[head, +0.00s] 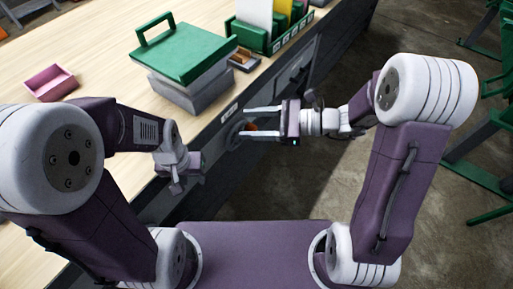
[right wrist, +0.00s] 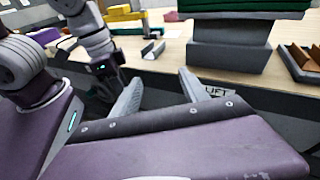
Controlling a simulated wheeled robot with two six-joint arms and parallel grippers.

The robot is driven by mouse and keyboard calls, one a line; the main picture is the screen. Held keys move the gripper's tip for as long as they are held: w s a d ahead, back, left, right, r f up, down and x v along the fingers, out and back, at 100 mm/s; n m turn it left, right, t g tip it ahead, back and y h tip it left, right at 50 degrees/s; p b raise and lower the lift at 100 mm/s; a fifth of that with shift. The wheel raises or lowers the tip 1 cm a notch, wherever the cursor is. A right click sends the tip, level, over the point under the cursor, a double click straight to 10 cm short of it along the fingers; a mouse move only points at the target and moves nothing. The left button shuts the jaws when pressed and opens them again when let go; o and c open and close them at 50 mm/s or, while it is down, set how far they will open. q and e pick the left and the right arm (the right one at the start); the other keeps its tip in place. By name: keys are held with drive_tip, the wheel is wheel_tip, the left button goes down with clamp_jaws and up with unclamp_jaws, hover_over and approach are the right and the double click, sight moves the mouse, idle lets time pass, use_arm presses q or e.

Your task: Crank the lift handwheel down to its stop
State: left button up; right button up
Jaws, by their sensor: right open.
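The lift handwheel (head: 235,136) is a grey round wheel on the bench's front face, partly hidden behind my right gripper. An orange-red knob (head: 251,127) shows between that gripper's fingers. My right gripper (head: 247,123) is open, its two fingers reaching left on either side of the knob; I cannot tell whether they touch it. In the right wrist view its spread fingers (right wrist: 160,84) show beside a "LIFT" label (right wrist: 217,92); the wheel is hidden there. My left gripper (head: 178,183) hangs near the bench front, apart from the wheel; its jaws are not clear.
On the wooden bench (head: 100,40) stand a grey box with a green handled lid (head: 180,52), a pink tray (head: 50,82) and a green rack (head: 262,36) of upright sheets. Green metal frames (head: 485,165) stand at the right. The concrete floor between is clear.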

drive_tip(key=w+d+f+m+t+b, duration=0.35)
drive_tip(key=f+b, duration=0.25)
drive_tip(key=f, duration=0.2)
drive_tip(key=w+d+f+m+t+b, duration=0.2)
drive_tip(key=w+f+b, duration=0.2)
drive_tip(key=f+b, duration=0.35)
drive_tip(key=w+d+f+m+t+b, duration=0.3)
drive_tip(key=f+b, duration=0.3)
drive_tip(key=f, duration=0.3)
drive_tip(key=b+x, duration=0.2)
drive_tip(key=x, duration=0.7)
drive_tip(key=shift+w+f+b, duration=0.15)
drive_tip(key=shift+w+b, duration=0.05)
drive_tip(key=shift+b, duration=0.2)
use_arm(q)
wheel_tip(320, 180, down, 26)
drive_tip(key=shift+f, duration=0.15)
use_arm(e)
drive_tip(key=shift+n+g, duration=0.25)
clamp_jaws()
use_arm(q)
drive_tip(key=shift+s, duration=0.1)
